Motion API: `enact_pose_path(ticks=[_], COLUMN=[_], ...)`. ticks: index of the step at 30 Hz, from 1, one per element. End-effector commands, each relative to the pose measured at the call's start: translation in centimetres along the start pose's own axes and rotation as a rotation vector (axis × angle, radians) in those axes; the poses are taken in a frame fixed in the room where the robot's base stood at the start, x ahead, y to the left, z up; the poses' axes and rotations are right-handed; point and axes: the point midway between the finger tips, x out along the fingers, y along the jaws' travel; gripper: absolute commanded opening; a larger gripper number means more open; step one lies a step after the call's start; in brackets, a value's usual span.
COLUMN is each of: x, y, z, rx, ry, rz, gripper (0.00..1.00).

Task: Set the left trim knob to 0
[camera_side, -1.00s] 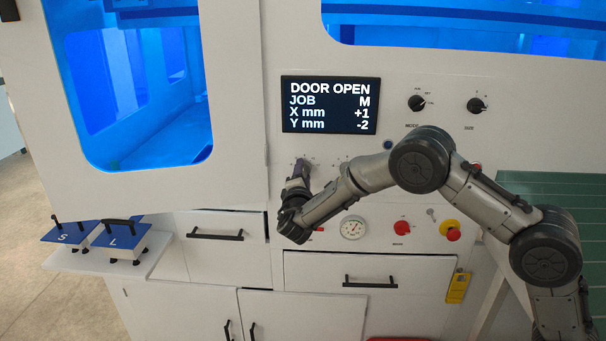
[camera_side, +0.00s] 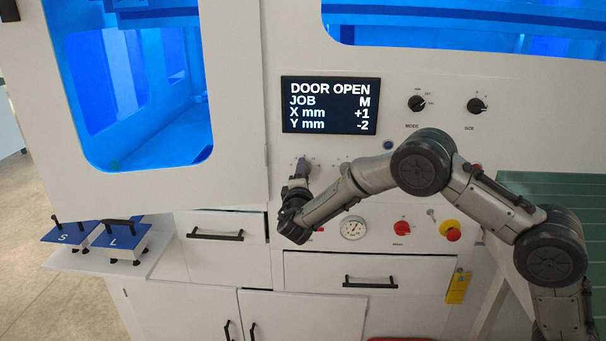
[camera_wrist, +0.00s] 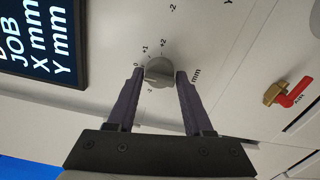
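The left trim knob, round and grey, shows in the wrist view (camera_wrist: 159,72), with printed marks 0, +1 and +2 around its upper left side. My gripper (camera_wrist: 160,74) has one dark finger on each side of it. The fingertips are at the knob's edges; whether they press on it cannot be told. The knob's pointer direction is not clear. In the side view my gripper (camera_side: 303,165) is at the panel below the screen and hides most of this knob. The black screen (camera_side: 331,104) reads DOOR OPEN, JOB M, X mm +1, Y mm -2.
The second trim knob (camera_side: 346,168) is just right of my gripper, partly behind my arm. Below are a gauge (camera_side: 353,228), a red control (camera_side: 403,228) and an emergency stop (camera_side: 451,230). MODE (camera_side: 416,103) and SIZE (camera_side: 476,105) knobs sit upper right.

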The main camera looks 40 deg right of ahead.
Motion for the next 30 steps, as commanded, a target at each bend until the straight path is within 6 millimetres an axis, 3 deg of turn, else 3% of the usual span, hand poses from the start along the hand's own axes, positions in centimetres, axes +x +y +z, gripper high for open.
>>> enact_pose_path(ticks=[1,3,16,20,30], x=[0.0,0.0,-0.9,-2.9,-10.2], y=[0.0,0.0,0.1,0.1,0.1], z=[0.0,0.0,-0.1,-0.1,-0.1], rx=[-0.001,-0.001,0.000,0.000,-0.001], ry=[0.000,0.000,0.002,0.004,0.005], rz=[0.000,0.000,0.001,0.002,0.001], gripper=[0.63,0.75,0.76,0.76,0.76])
